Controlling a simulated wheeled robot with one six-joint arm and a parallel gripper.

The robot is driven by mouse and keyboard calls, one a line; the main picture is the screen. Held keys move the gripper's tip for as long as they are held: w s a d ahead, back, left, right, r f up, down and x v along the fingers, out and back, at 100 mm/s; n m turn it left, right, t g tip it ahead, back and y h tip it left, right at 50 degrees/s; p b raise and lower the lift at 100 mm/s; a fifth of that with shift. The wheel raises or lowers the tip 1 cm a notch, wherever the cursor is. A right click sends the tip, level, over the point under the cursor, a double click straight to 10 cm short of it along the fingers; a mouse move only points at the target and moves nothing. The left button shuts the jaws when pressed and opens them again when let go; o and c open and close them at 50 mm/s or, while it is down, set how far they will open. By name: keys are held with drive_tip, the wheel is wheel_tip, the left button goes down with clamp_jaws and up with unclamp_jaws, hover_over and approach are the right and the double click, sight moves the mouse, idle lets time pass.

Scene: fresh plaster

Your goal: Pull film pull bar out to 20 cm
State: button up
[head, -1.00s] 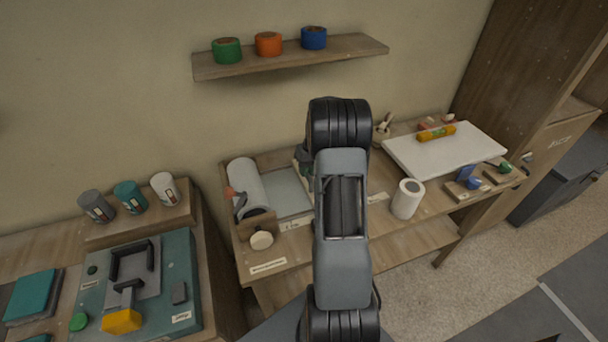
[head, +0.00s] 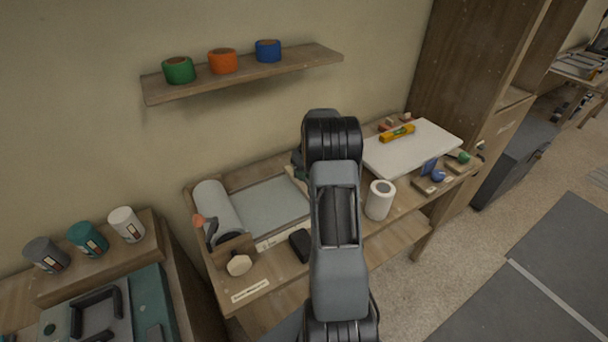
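A film dispenser sits on the wooden workbench (head: 232,291), left of my arm. It has a white film roll (head: 218,207) lying at its left and a flat grey sheet of film (head: 262,204) running right from the roll. The sheet's right end passes behind my raised arm. I cannot make out the pull bar; that part is hidden by the arm. A small dark block (head: 301,244) shows at the arm's left edge, at the sheet's front right; I cannot tell what it is. My gripper is hidden behind my own arm links.
A white upright roll (head: 380,200) stands right of my arm. Behind it is a white board (head: 412,147) with a yellow level (head: 397,133). A wall shelf (head: 245,75) holds three tape rolls. Cans (head: 88,240) stand at left. A tall wooden cabinet (head: 470,75) borders the right.

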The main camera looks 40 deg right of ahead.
drive_tip(key=o, duration=0.5)
drive_tip(key=shift+c, duration=0.2)
wheel_tip(320, 180, up, 14)
drive_tip(key=d+b, duration=0.1)
drive_tip(key=d, duration=0.1)
drive_tip(key=shift+s+d+f, duration=0.15)
drive_tip(key=shift+d+f, duration=0.05)
drive_tip(key=shift+d, duration=0.2)
